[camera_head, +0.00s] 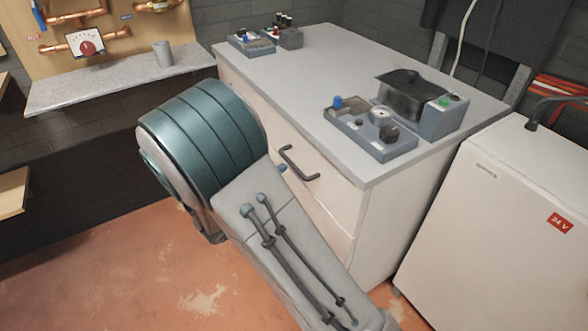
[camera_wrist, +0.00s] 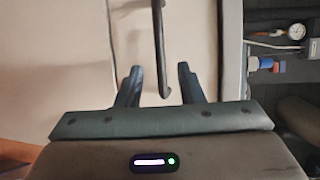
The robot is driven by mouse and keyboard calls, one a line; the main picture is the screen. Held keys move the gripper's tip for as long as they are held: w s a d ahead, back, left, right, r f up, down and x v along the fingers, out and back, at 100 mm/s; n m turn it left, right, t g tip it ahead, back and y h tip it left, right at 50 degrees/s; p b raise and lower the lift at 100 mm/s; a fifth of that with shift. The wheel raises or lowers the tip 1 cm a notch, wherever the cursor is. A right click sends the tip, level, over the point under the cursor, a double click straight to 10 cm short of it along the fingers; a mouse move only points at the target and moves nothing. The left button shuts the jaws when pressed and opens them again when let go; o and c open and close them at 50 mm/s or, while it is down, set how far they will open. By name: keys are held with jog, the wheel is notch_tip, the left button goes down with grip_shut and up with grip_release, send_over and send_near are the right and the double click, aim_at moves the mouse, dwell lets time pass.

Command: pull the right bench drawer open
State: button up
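The right bench drawer (camera_head: 333,203) is a pale front below the grey worktop, seen in the head view just right of my arm. It looks shut, flush with the bench. Its dark bar handle (camera_head: 300,166) is bare. In the wrist view the handle (camera_wrist: 158,45) runs up and down on the pale drawer front (camera_wrist: 190,40). My gripper (camera_wrist: 160,73) is open, with a dark finger on each side of the handle's lower end in the picture. No contact shows, and the depth gap is unclear.
The bench top (camera_head: 300,75) carries a tray of gauges and knobs (camera_head: 370,133) near its right end. A white cabinet (camera_head: 490,235) stands to the right, close to the bench. The orange floor in front is clear.

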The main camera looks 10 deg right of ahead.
aim_at(292, 167)
jog(key=b+x, duration=0.1)
jog(key=x, duration=0.6)
jog(key=shift+w+d, duration=0.15)
grip_shut()
